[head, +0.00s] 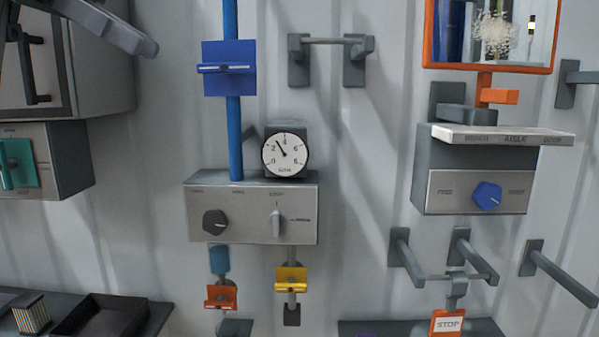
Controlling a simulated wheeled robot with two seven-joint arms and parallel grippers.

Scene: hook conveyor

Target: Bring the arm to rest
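My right gripper is not in view.
A grey cabinet (100,75) and a teal-handled box (65,160) are at left. A control box (255,210) with a round gauge (284,155) is mid-wall. At right are a shelf box (475,192), pegs (475,262) and an orange STOP tag (448,324).

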